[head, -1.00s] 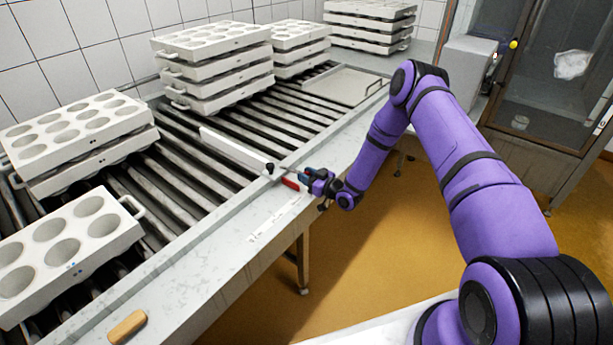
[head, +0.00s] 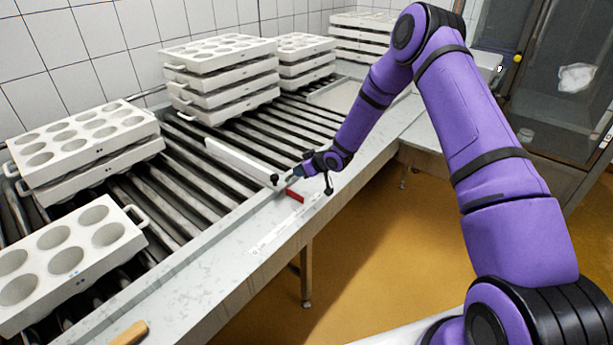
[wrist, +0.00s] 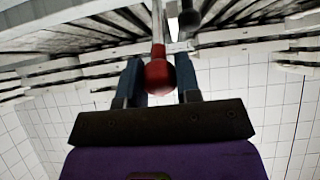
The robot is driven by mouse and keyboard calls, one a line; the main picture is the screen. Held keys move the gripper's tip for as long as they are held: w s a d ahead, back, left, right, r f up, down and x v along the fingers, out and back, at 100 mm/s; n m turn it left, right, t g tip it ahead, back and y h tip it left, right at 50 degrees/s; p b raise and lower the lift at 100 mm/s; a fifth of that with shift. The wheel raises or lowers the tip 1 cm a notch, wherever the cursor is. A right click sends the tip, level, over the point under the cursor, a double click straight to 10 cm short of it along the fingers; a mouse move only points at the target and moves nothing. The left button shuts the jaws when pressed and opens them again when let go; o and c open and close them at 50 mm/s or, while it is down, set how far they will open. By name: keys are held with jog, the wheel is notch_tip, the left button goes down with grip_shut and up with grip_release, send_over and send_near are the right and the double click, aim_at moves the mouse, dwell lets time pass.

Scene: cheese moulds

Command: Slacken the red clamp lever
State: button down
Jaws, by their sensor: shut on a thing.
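The red clamp lever shows in the wrist view as a round red knob (wrist: 159,76) on a thin shaft. The knob sits between the two fingers of my gripper (wrist: 160,66), which is shut on it. In the head view my gripper (head: 294,173) is at the near end of the white guide bar (head: 238,163), just above the steel table edge. A dark pivot knob (head: 275,180) stands at the bar's end.
White mould trays stand on the roller conveyor (head: 195,200), several stacked behind. A wooden-coloured block (head: 131,333) lies at the front. The floor to the right is open.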

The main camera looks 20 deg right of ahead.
jog(key=shift+w+a+r+g+h, duration=0.3)
jog(key=shift+w+r+g+h, duration=0.2)
jog(key=shift+w+r+g, duration=0.1)
jog(key=shift+w+a+r, duration=0.65)
jog(key=shift+w+a, duration=0.25)
jog(key=shift+w, duration=0.1)
jog(key=shift+a, duration=0.1)
jog(key=c, duration=0.8)
grip_release()
